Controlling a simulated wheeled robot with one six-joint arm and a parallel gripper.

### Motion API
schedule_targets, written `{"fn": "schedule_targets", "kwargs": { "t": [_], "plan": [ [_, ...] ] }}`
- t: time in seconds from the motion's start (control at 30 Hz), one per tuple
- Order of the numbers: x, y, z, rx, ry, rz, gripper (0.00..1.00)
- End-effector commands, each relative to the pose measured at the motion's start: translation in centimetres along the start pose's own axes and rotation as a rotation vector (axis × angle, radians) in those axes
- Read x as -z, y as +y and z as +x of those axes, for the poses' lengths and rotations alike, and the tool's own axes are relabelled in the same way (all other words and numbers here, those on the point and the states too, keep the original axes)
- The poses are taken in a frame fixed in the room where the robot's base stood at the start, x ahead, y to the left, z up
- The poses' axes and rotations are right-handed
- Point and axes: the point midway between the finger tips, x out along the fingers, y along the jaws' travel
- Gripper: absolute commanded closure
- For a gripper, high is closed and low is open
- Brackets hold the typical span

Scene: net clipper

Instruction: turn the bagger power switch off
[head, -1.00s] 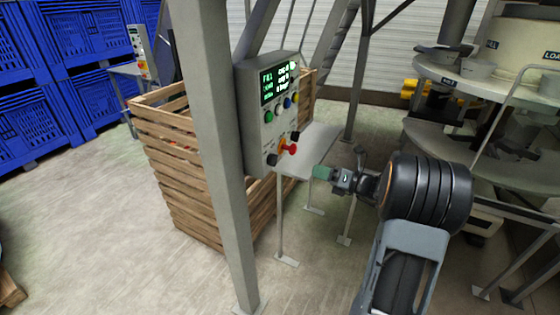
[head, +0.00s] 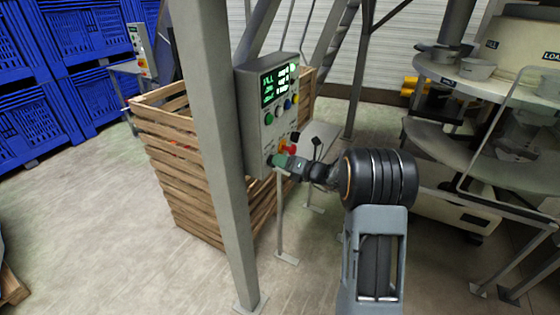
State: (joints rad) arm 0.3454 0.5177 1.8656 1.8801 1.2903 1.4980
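The grey control box (head: 252,122) is fixed beside the steel post, with a lit green-text screen (head: 279,84) at its top. Below the screen are several coloured buttons. A red knob on a yellow base (head: 284,146) sits lower on the face, with a black knob (head: 295,136) to its upper right. Another dark knob at the lower left is largely covered by my gripper (head: 278,160). My gripper's greenish tip is at the lower part of the panel, touching or very near it. I cannot tell whether its fingers are open. No switch label is readable.
The steel post (head: 214,150) stands just left of the box. A wooden crate (head: 180,180) is behind it, and a small grey table (head: 318,140) is behind my gripper. Round machinery (head: 480,85) fills the right. Floor is clear in front.

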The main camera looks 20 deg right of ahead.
Motion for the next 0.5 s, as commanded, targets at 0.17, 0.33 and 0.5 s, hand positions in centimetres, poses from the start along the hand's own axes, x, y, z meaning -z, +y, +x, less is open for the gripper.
{"fn": "schedule_targets", "kwargs": {
  "t": [0.17,0.33,0.5],
  "plan": [
    [0.03,0.0,0.49,0.0,0.001,0.0,0.63],
    [0.03,-0.01,0.48,0.0,0.0,0.0,0.63],
    [0.04,0.0,0.47,0.0,0.0,0.0,0.74]
  ]
}}
